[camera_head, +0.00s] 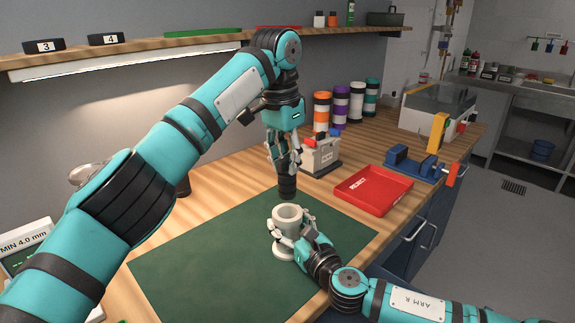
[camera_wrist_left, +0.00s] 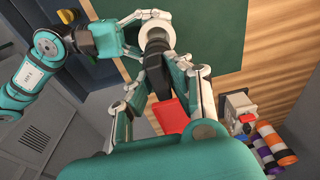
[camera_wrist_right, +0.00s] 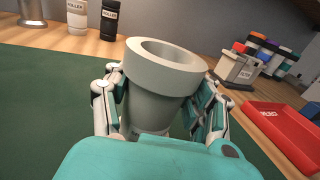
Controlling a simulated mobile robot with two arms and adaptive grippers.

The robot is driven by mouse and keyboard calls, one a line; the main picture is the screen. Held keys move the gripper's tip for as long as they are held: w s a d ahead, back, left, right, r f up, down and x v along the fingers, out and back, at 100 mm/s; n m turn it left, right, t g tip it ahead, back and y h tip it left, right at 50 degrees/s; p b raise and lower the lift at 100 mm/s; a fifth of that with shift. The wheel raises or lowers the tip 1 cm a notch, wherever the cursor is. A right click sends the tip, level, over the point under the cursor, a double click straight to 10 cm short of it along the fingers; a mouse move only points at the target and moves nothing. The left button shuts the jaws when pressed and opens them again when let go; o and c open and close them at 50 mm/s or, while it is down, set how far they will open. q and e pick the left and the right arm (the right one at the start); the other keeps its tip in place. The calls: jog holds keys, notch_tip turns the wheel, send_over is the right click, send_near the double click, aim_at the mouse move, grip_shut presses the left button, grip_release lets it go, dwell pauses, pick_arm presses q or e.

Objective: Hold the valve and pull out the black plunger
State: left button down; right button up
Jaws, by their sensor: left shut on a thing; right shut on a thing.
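The pale grey valve (camera_head: 288,213) stands upright on the green mat (camera_head: 190,262), a hollow cup shape with a flared rim. My right gripper (camera_head: 292,230) is shut around its body from the front right. In the right wrist view the valve (camera_wrist_right: 162,85) has an open top with nothing in its mouth, and a finger shows on each side. The black plunger (camera_head: 287,187) hangs from my left gripper (camera_head: 286,168), which is shut on its upper part. The plunger is above and just behind the valve, apart from it. It also shows in the left wrist view (camera_wrist_left: 153,68).
A red tray (camera_head: 372,190) lies right of the mat, with a grey box (camera_head: 320,156) behind it. A blue clamp-like tool (camera_head: 412,163) and several coloured cylinders (camera_head: 340,107) stand farther back. The left side of the mat is clear.

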jog(key=o, duration=1.4)
jog(key=shift+a, duration=0.1)
